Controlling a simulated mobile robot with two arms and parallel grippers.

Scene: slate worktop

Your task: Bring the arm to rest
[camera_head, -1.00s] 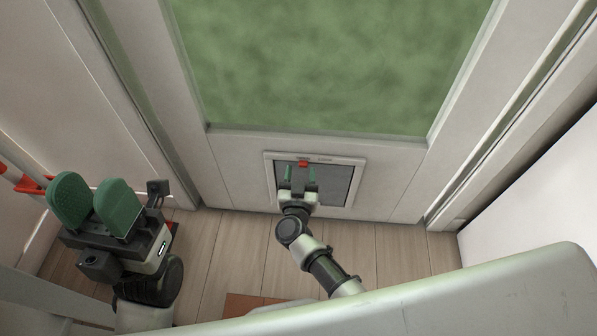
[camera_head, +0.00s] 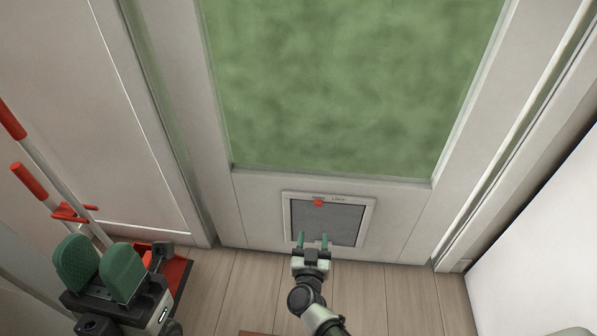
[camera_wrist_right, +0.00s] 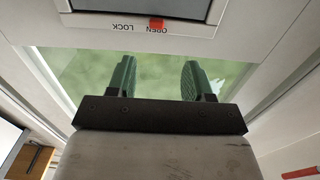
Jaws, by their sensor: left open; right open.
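My right gripper (camera_head: 313,241) is open and empty, low in front of the pet flap (camera_head: 340,226) in the door's bottom panel. In the right wrist view its two green fingers (camera_wrist_right: 158,80) stand apart with nothing between them. The flap's red slider (camera_head: 318,203) sits at its frame's top edge. In the right wrist view the red slider (camera_wrist_right: 156,23) is beside the word OPEN, with LOCK to the left. My left gripper (camera_head: 100,268) is open and empty at the lower left, its green pads apart.
The door has a large green-looking glass pane (camera_head: 340,85). Red-and-white handled tools (camera_head: 45,165) lean at the left beside a red dustpan-like thing (camera_head: 172,278). The wooden floor (camera_head: 240,290) in front of the door is mostly clear.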

